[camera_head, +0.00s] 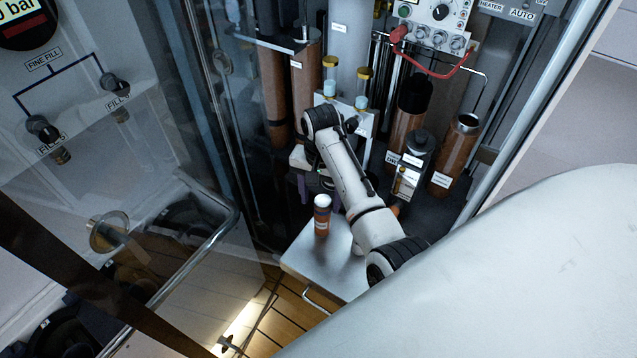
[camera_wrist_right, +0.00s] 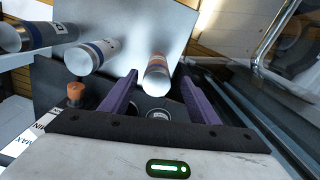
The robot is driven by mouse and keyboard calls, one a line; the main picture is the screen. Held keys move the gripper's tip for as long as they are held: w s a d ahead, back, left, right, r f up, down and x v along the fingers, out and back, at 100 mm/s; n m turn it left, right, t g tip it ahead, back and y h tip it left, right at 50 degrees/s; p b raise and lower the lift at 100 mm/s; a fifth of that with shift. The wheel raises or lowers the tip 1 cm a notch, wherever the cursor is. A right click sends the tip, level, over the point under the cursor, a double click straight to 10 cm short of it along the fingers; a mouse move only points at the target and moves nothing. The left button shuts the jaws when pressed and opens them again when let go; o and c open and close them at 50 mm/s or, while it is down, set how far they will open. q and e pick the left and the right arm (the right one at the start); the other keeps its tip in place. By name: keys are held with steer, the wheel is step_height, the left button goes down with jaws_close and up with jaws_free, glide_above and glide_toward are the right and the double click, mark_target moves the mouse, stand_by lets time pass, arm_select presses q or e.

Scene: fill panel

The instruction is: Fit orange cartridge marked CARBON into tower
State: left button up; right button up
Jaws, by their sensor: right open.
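An orange cartridge (camera_head: 321,222) with a white top and a pale label stands upright on the metal shelf (camera_head: 300,262). Its lettering is too small to read. It also shows in the right wrist view (camera_wrist_right: 156,75), seen from above beyond the fingertips. My right gripper (camera_head: 314,188) has its purple fingers apart and empty, just behind the cartridge in the head view. In the wrist view the cartridge lines up with the gap between the fingers (camera_wrist_right: 161,78). Several copper-coloured cylinders stand behind, one with an open top (camera_head: 466,124); I cannot tell which is the tower. My left gripper is out of view.
Two more cylinders with blue bands, one (camera_wrist_right: 92,57) and another (camera_wrist_right: 38,37), are left of the cartridge in the wrist view. A glass door with a metal handle (camera_head: 190,262) is at the left. A red hose (camera_head: 440,70) hangs at the upper right. The shelf's front is clear.

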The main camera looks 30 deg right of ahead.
mark_target(323, 219)
step_height(323, 219, down, 4)
steer(key=shift+r, duration=0.15)
steer(key=shift+s+d+f+b, duration=0.1)
steer(key=shift+f+b, duration=0.2)
steer(key=shift+f, duration=1.05)
steer(key=shift+s+d+f+b, duration=0.1)
steer(key=shift+f+b, duration=0.2)
steer(key=shift+f, duration=1)
steer(key=c, duration=1.2)
steer(key=shift+c, duration=0.4)
steer(key=shift+r, duration=0.1)
